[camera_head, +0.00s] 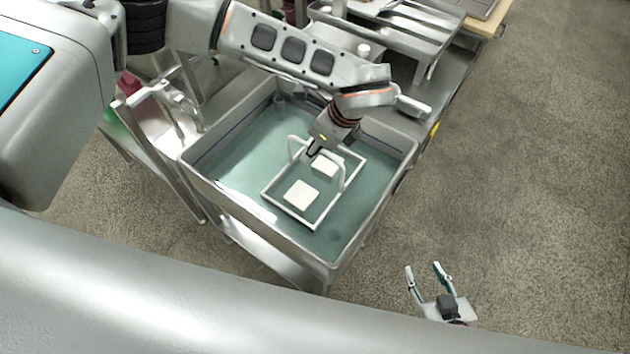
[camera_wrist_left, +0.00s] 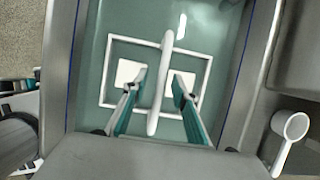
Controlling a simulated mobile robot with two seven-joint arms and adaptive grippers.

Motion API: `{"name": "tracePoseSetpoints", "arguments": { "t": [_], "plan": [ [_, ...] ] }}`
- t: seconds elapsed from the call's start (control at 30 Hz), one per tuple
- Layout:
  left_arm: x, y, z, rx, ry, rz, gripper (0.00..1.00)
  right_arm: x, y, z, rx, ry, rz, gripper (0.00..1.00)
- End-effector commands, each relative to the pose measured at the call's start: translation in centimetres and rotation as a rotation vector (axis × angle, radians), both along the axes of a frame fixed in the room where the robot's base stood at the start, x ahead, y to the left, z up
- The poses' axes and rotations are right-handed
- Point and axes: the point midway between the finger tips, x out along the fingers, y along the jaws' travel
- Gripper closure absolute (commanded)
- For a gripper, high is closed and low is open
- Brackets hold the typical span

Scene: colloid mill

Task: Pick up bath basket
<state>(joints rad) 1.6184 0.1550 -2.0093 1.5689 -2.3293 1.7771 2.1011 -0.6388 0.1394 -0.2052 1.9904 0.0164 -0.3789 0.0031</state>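The bath basket (camera_head: 268,198) is a white open rectangular frame with a tall arched handle. It is in the water of a metal basin, with two white blocks (camera_head: 301,195) inside it. In the left wrist view the basket (camera_wrist_left: 104,70) lies below, its handle (camera_wrist_left: 154,110) crossing the middle of the picture. My left gripper (camera_wrist_left: 160,84) is open, one finger on each side of the handle, with gaps showing. In the head view my left gripper is partly hidden by its own wrist. My right gripper (camera_head: 424,273) is open and empty, over the floor at lower right.
The metal basin (camera_head: 228,197) has raised walls around the water. Metal benches and trays (camera_head: 410,20) stand behind it. A white ladle-like cup (camera_wrist_left: 292,126) lies right of the basin in the wrist view. The floor (camera_head: 530,180) at right is clear.

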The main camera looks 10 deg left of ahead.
Motion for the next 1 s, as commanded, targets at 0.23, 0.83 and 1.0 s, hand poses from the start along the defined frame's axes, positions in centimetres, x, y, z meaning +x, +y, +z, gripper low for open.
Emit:
{"name": "tracePoseSetpoints", "arguments": {
  "t": [0.23, 0.83, 1.0],
  "plan": [
    [-0.02, -0.03, -0.19, 0.000, 0.000, 0.000, 0.72, 0.02, -0.02, 0.04, 0.000, 0.000, 0.000, 0.60],
    [-0.01, -0.03, -0.49, 0.000, 0.000, -0.001, 1.00, -0.08, 0.02, -0.09, 0.000, 0.003, 0.000, 0.60],
    [0.06, -0.06, -0.38, -0.001, -0.002, 0.000, 1.00, -0.10, 0.05, -0.10, 0.000, 0.003, 0.001, 0.60]
  ]
}}
